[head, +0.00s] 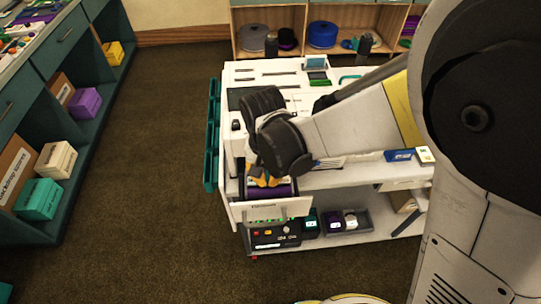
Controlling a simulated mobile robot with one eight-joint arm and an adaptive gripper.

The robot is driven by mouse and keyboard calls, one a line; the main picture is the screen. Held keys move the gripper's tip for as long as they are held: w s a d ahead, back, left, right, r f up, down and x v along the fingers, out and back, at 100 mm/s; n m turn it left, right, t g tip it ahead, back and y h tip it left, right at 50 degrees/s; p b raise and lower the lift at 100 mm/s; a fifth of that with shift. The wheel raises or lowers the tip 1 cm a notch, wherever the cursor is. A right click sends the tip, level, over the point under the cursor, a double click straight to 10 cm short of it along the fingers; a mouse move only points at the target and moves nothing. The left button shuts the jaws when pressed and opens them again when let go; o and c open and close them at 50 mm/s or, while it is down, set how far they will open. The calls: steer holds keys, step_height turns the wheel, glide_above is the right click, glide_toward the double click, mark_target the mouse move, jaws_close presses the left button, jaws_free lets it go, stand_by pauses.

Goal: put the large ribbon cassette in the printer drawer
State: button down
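The printer drawer (258,211) is pulled out at the front left of a white cart-like unit. A dark purple item (270,193), possibly the large ribbon cassette, shows in or just above the open drawer. My gripper (264,181) points down right over it, with small orange finger parts near its top. My wrist hides most of the contact, so I cannot tell whether the fingers hold the item, or whether it rests on the drawer's floor.
The cart's top (325,180) bears a blue-and-white box (399,155) at the right. A lower shelf holds a black device (275,237) and a grey tray (355,222). Teal shelving (50,130) with boxes stands left; wooden cubbies (285,16) stand behind. Brown carpet at left is clear.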

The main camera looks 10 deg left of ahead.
steer(key=shift+f, duration=0.25)
steer(key=shift+f+n+b, duration=0.3)
steer(key=shift+f+b, duration=0.6)
steer(key=shift+b, duration=0.05)
steer(key=shift+f, duration=0.1)
steer(key=c, duration=1.5)
jaws_free()
steer(key=shift+c, duration=0.2)
steer(key=r, duration=1.2)
steer(key=shift+a, duration=0.2)
